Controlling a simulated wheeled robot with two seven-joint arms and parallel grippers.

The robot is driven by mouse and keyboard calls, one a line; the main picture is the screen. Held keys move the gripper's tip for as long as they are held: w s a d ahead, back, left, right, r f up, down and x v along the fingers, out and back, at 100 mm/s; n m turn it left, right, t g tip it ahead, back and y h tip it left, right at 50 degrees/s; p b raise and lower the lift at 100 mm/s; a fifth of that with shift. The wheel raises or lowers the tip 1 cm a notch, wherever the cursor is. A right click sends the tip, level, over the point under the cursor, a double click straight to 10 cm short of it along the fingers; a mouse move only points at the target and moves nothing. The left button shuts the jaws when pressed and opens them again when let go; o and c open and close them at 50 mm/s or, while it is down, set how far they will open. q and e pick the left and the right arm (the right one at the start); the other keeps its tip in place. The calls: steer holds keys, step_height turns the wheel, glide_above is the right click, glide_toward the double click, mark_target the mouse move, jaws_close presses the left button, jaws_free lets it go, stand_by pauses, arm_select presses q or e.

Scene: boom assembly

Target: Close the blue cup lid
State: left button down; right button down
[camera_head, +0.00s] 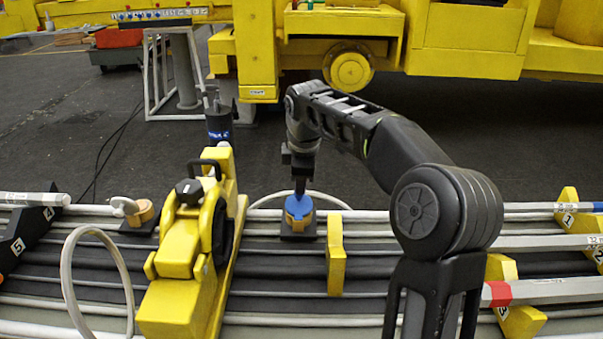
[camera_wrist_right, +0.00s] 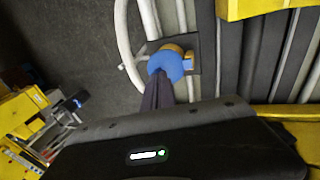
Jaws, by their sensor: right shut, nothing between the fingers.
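The blue cup lid (camera_head: 299,206) sits on a yellow-orange cup (camera_head: 301,225) on a dark base plate among the pipes, right of the large yellow clamp. In the right wrist view the blue lid (camera_wrist_right: 167,65) lies just past the fingertips, with part of the orange cup (camera_wrist_right: 172,47) showing beside it. My right gripper (camera_head: 300,190) is shut and empty, pointing down with its tips at the lid; the fingers (camera_wrist_right: 160,78) also show in the wrist view. Whether the tips touch the lid, and whether it is fully seated, I cannot tell. My left gripper is not clearly seen.
A large yellow clamp (camera_head: 185,270) with a black knob stands left of the cup. A yellow bracket (camera_head: 336,258) stands close on its right. A white hose (camera_head: 85,235) loops at the left. Another orange cup (camera_head: 143,212) sits farther left. Pipes run across the bench.

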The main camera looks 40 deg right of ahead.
steer(key=shift+f, duration=0.25)
steer(key=shift+w, duration=0.1)
steer(key=p, duration=0.1)
steer(key=w+d+p, duration=0.1)
steer(key=shift+w+f+p, duration=0.2)
steer(key=shift+f+p, duration=0.1)
steer(key=shift+p, duration=0.05)
steer(key=shift+w+d+f, duration=0.1)
steer(key=shift+d+f, duration=0.05)
steer(key=shift+f, duration=0.15)
steer(key=shift+s, duration=0.2)
steer(key=shift+s+a+r+b, duration=0.3)
steer(key=shift+s+a+b, duration=0.05)
steer(key=shift+s+a, duration=0.1)
steer(key=shift+w, duration=0.1)
